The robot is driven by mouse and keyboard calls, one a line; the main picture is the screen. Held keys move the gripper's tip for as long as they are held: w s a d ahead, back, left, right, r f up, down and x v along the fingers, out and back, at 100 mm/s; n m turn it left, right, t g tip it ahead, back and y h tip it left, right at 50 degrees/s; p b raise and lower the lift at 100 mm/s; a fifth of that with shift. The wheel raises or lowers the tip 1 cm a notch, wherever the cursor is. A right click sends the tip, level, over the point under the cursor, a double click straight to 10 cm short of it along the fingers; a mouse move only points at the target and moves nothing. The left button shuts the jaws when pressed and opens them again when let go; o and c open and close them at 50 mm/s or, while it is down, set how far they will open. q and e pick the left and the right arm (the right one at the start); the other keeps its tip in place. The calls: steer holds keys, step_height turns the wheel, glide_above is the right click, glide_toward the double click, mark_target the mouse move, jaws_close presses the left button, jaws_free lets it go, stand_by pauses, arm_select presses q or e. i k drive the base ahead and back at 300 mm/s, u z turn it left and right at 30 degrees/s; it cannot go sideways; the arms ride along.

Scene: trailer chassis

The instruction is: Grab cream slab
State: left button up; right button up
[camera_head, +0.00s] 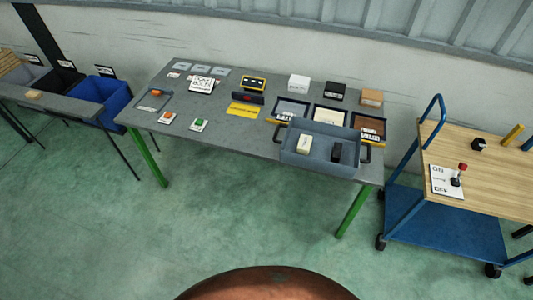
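A small cream slab (304,144) lies in the left part of a grey-blue tray (318,163) at the front right of the grey table (235,128). A dark block (336,152) lies to its right in the same tray, apart from it. A cream sheet or piece (330,117) shows in a shallow black-framed bin behind the tray; I cannot tell how thick it is. Neither of my grippers is in view.
White, black and tan boxes (371,98) stand at the table's back right. Cards, buttons and a yellow label (244,109) lie at left and middle. A blue-framed cart (480,175) stands right; bins, including a blue one (100,90), stand left. Green floor in front is clear.

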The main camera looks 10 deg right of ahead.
mark_target(303, 148)
steer(key=u, duration=0.75)
steer(key=i, duration=0.9)
steer(key=z, duration=0.6)
